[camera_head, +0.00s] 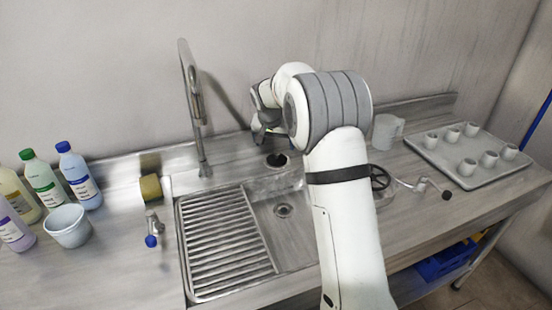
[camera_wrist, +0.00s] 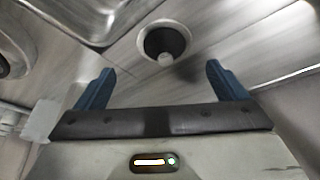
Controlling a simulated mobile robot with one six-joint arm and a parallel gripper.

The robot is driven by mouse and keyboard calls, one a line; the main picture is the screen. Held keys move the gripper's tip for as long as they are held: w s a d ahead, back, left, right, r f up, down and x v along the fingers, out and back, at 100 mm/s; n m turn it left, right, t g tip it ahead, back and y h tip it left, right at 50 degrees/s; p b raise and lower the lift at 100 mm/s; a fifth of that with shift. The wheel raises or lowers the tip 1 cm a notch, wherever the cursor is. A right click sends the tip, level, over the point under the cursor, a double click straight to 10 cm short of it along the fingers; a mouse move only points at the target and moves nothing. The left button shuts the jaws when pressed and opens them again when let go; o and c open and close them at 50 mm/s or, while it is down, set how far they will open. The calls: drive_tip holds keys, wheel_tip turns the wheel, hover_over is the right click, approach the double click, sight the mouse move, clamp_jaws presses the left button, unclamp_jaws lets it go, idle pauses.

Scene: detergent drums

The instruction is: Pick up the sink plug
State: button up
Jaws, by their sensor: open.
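The sink plug (camera_head: 277,159) is a dark round piece on the steel counter just behind the sink basin. In the wrist view the plug (camera_wrist: 165,42) is a black disc with a pale rim and a small light knob, beyond the fingertips and roughly centred between them. My gripper (camera_head: 259,134) is above and slightly left of the plug in the head view, partly hidden by my arm. In the wrist view my gripper (camera_wrist: 160,76) is open, its two blue fingers wide apart with nothing between them.
The sink (camera_head: 283,240) has a ribbed drainer and an open drain (camera_head: 283,210). A tall tap (camera_head: 200,130) stands left of the plug. A jug (camera_head: 386,132), a hand wheel (camera_head: 379,178) and a tray (camera_head: 440,160) of several cups are right. Bottles (camera_head: 78,175) stand left.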

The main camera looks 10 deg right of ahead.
sight(276, 152)
drive_tip(key=w+f, duration=0.2)
drive_tip(key=w, duration=0.1)
drive_tip(key=shift+a+f, duration=0.1)
drive_tip(key=shift+f, duration=0.3)
drive_tip(key=x, duration=0.2)
drive_tip(key=p+x, duration=0.1)
drive_tip(key=x, duration=0.1)
drive_tip(key=d+x, duration=0.1)
drive_tip(key=x, duration=0.2)
drive_tip(key=shift+w+r, duration=0.1)
drive_tip(key=shift+r, duration=0.05)
drive_tip(key=shift+a, duration=0.1)
drive_tip(key=c, duration=1.1)
